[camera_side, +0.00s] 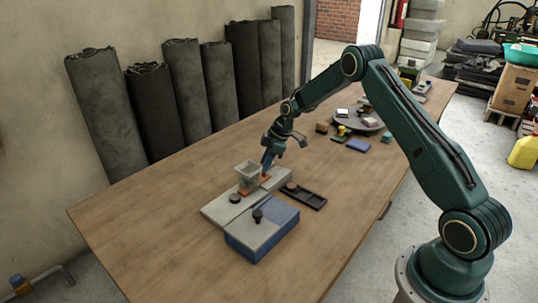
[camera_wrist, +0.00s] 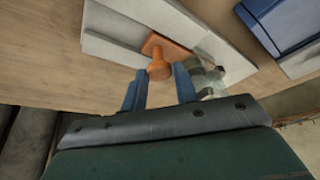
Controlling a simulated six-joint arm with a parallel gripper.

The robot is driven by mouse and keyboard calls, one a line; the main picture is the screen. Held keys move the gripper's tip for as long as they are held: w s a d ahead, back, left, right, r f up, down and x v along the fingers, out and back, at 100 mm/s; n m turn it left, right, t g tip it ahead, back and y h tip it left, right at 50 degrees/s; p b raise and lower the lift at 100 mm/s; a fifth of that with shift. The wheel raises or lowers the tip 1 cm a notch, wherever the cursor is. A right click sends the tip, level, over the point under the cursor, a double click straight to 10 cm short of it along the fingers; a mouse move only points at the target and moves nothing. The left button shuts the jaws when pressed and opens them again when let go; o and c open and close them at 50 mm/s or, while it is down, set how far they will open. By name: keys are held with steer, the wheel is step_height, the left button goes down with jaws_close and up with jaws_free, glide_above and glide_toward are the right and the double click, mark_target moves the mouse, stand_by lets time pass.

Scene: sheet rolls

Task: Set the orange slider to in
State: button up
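The orange slider (camera_wrist: 160,62) is a flat plate with a round knob, set on a light grey panel (camera_wrist: 115,30) in the wrist view. In the side view the slider (camera_side: 267,178) shows only in part, below my gripper (camera_side: 267,165). My gripper (camera_wrist: 160,74) has two blue fingers, apart, with the slider's knob between or just beyond their tips. A gap shows on both sides of the knob, so the fingers do not appear to touch it. The light grey panel (camera_side: 215,211) lies on the table in the side view.
A clear, box-like cup (camera_side: 249,172) stands on the panel close beside my gripper. A blue box (camera_side: 270,235) with a grey top and black knob adjoins the panel. A black tray (camera_side: 316,201) lies to the right. The table's left part (camera_side: 150,215) is clear.

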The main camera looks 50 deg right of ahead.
jaws_close()
steer(key=shift+a, duration=0.7)
steer(key=o, duration=0.5)
jaws_free()
